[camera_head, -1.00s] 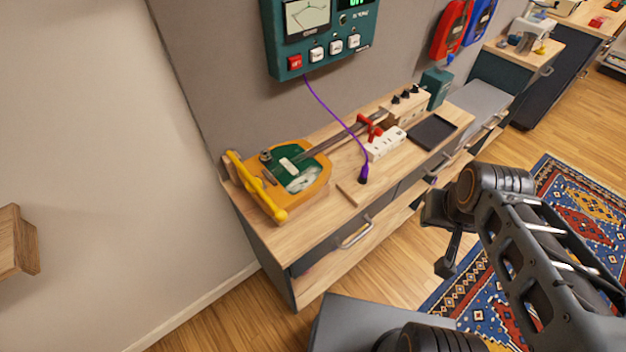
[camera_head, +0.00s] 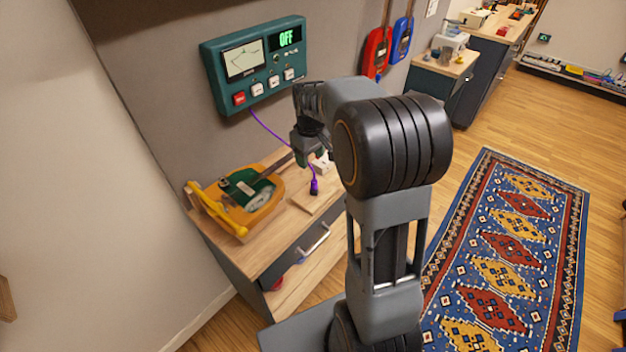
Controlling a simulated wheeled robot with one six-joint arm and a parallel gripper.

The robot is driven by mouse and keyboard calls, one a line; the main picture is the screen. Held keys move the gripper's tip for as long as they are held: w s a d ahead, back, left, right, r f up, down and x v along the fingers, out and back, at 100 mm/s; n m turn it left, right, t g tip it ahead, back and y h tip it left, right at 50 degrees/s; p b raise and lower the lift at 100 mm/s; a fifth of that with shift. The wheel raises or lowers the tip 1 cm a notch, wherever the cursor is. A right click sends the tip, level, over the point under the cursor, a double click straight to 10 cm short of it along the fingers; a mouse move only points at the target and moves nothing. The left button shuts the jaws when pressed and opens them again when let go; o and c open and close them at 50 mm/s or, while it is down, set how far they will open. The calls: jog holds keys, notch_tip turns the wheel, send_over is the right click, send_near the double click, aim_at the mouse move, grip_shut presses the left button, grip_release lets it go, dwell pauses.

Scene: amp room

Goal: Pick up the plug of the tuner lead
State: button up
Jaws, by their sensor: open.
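The tuner (camera_head: 256,62) is a teal wall box with a dial, a green "OFF" display and a row of buttons. Its purple lead (camera_head: 277,135) hangs from the underside down to the bench. The dark purple plug (camera_head: 314,187) lies at the lead's end on a small wooden board near the bench's front edge. My gripper (camera_head: 308,158) is above the bench, behind and slightly left of the plug in the picture, apart from it. It is open and holds nothing that I can see. My arm hides part of the gripper and the right part of the bench.
A yellow and green guitar-like instrument (camera_head: 250,195) with a yellow bar lies on the bench's left. A white socket block (camera_head: 322,165) is partly hidden beside my gripper. A drawer handle (camera_head: 314,241) sticks out in front. The patterned rug (camera_head: 500,250) lies on clear floor to the right.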

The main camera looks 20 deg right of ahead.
aim_at(314, 179)
jog(key=shift+n+g, duration=0.4)
jog(key=shift+n, duration=0.1)
jog(key=w+d+f, duration=0.1)
jog(key=f, duration=0.2)
jog(key=w+d+f+p, duration=0.1)
jog(key=f, duration=0.2)
jog(key=w+f, duration=0.1)
jog(key=f, duration=0.3)
jog(key=shift+w+d+p, duration=0.3)
jog(key=shift+d+p, duration=0.1)
jog(key=shift+f+p, duration=0.9)
jog(key=shift+f, duration=2.15)
grip_shut()
